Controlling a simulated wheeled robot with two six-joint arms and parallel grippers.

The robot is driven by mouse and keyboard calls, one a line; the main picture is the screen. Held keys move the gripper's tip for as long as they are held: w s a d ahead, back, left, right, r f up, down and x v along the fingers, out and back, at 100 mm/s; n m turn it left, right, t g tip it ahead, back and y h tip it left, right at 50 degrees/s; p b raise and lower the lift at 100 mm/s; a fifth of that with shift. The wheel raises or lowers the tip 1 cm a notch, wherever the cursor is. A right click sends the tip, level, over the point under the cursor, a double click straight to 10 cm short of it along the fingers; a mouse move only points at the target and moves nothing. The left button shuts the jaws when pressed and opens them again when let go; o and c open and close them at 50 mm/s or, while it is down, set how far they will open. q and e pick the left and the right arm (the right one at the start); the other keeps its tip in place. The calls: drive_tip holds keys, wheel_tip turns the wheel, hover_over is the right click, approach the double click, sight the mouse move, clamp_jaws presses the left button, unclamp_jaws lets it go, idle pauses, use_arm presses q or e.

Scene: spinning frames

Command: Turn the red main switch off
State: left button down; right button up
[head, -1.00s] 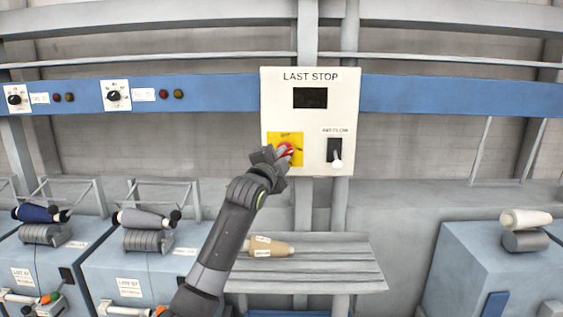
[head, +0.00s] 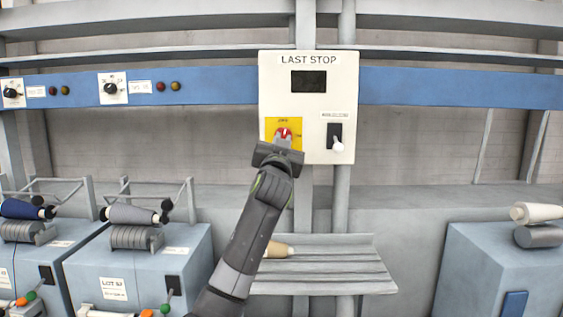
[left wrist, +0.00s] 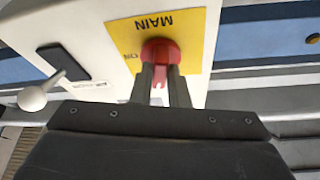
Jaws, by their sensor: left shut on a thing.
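The red main switch (head: 284,132) is a rotary knob on a yellow plate (head: 296,126) at the lower left of the cream panel (head: 330,108). It also shows in the left wrist view (left wrist: 161,50), where the plate reads "MAIN" upside down and part of "ON". My left gripper (head: 283,141) reaches up to the knob from below. In the left wrist view its two fingers (left wrist: 161,75) are closed on the knob's grip. The knob's lower part is hidden by the fingers. My right gripper is not in view.
A black lever switch with a white ball (head: 337,146) sits right of the knob, close to my gripper. A dark display (head: 309,81) is above. Below is a slatted shelf (head: 335,285) with a tan cone (head: 278,249), partly behind my arm.

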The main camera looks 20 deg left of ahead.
use_arm(q)
drive_tip(key=shift+w+d+f+n+y+b, duration=0.1)
drive_tip(key=shift+n+y+b, duration=0.5)
drive_tip(key=shift+n+b, duration=0.5)
drive_tip(key=shift+f+n+y+b, duration=0.1)
drive_tip(key=shift+n+y+b, duration=0.5)
drive_tip(key=shift+n+b, duration=0.45)
drive_tip(key=shift+n, duration=0.25)
drive_tip(key=c, duration=1.4)
unclamp_jaws()
drive_tip(key=shift+r, duration=0.1)
